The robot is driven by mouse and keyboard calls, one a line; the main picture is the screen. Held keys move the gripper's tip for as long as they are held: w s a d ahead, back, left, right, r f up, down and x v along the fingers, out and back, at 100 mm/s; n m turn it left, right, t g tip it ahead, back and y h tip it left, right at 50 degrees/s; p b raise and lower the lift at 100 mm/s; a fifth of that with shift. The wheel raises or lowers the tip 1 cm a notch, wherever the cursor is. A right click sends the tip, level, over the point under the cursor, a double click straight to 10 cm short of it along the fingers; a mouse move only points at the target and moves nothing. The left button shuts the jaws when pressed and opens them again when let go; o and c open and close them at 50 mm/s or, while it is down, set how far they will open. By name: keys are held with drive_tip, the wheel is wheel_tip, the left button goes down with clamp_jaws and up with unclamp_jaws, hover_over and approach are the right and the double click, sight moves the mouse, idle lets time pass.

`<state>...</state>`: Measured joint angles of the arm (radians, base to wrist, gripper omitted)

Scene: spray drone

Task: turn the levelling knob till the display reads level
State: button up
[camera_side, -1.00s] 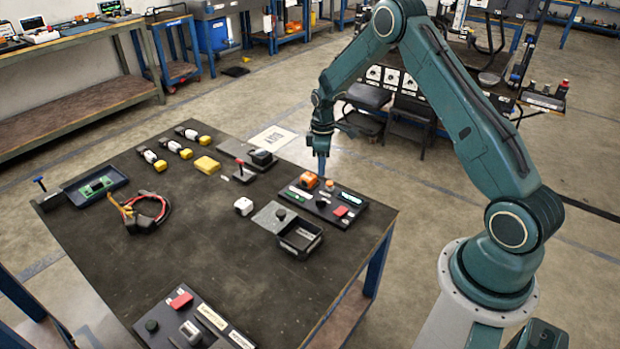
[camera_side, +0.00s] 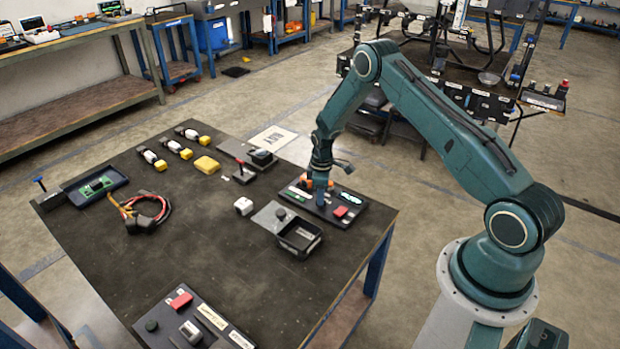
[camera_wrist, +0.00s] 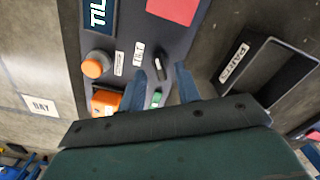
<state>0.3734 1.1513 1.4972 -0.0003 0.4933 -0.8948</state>
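A dark control panel (camera_side: 356,217) lies at the table's right end. In the wrist view, its display (camera_wrist: 98,14) shows pale letters "TIL", cut off by the picture's edge. A black knob (camera_wrist: 160,54) stands beside a small white label, just beyond and between my fingertips. My gripper (camera_wrist: 160,72) is open and points down; I see no contact with the knob. In the side view my gripper (camera_side: 322,203) is low over the panel and hides the knob. The display (camera_side: 351,199) is too small to read there.
The panel also carries an orange block (camera_wrist: 105,101), an orange round button (camera_wrist: 95,66), a green part (camera_wrist: 157,98) and a red block (camera_wrist: 174,10). A black "PARTS" tray (camera_side: 317,243) stands close by. The table's middle front is clear.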

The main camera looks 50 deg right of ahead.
drive_tip(key=shift+f, duration=0.95)
clamp_jaws()
drive_tip(key=shift+m, duration=3)
unclamp_jaws()
